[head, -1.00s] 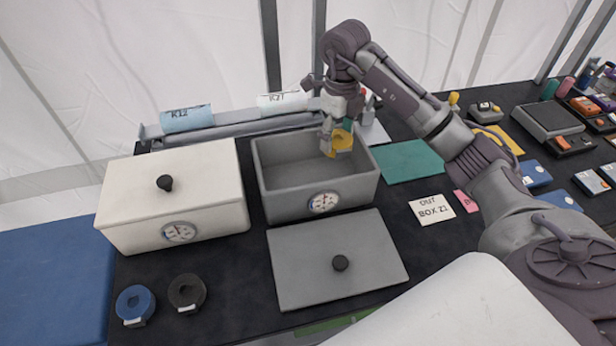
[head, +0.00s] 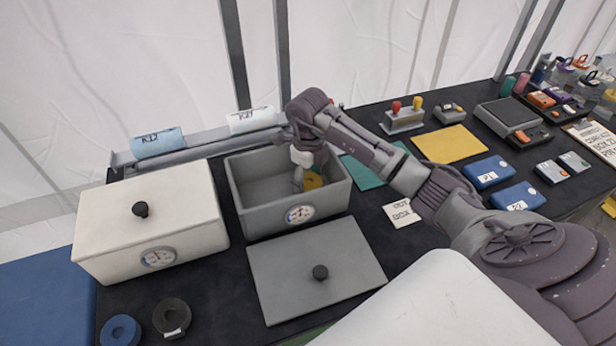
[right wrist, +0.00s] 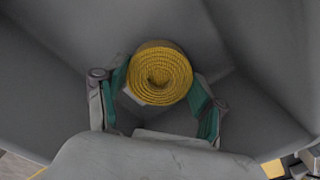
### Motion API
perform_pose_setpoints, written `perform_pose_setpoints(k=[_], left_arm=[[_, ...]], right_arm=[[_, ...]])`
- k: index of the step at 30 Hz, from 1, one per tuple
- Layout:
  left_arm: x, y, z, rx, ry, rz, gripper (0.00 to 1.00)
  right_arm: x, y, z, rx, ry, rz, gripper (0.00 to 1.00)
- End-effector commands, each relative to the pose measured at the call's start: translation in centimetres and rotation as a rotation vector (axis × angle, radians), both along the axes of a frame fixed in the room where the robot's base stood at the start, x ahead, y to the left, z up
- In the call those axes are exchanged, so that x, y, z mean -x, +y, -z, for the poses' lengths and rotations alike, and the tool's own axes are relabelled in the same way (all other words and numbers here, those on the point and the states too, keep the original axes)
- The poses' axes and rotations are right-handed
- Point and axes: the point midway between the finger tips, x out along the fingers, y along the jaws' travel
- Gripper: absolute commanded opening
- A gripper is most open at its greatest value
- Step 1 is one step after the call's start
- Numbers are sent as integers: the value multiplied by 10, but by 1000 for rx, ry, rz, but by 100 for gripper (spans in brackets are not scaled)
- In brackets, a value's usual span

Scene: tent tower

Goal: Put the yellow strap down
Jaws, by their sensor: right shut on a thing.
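The yellow strap (right wrist: 160,73) is a rolled coil, held between the green-padded fingers of my right gripper (right wrist: 158,95) in the right wrist view. My right gripper (head: 303,178) reaches down into the box and is shut on the strap. I cannot tell whether the strap touches the box floor. My left gripper is not in view.
The grey lid (head: 290,283) lies in front of the box. A closed white box (head: 110,235) stands to its left. A blue roll (head: 120,329) and a black roll (head: 171,315) lie at the front left. Blue cases (head: 488,170) and a yellow mat (head: 450,144) are at the right.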

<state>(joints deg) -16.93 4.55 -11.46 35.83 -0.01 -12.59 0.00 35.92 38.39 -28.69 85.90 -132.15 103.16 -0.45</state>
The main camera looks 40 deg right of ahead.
Motion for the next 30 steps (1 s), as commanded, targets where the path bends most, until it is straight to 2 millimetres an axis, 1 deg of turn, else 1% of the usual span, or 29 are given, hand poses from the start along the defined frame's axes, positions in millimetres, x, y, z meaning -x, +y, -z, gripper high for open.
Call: perform_pose_setpoints(k=[3, 4, 8, 17, 20, 21, 23, 26, 30], left_arm=[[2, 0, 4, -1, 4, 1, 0], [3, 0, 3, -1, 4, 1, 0], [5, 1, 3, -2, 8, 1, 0], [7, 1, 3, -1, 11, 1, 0], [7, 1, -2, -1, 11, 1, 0], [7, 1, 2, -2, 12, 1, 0], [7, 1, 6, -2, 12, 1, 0], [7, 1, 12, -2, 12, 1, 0], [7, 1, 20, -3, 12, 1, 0]], right_arm=[[0, 0, 4, 1, -1, 0, 25], [0, 0, 3, 1, -1, 1, 72], [0, 0, 3, 0, 0, 0, 94], [0, 0, 2, 0, 0, 0, 94], [0, 0, -3, -1, 0, 0, 94], [-1, 0, -4, 0, -2, 0, 94], [-1, -1, -12, 1, -5, 1, 94], [-1, -1, -30, 2, -6, 0, 94], [-2, -1, -62, 2, -7, 1, 94]])
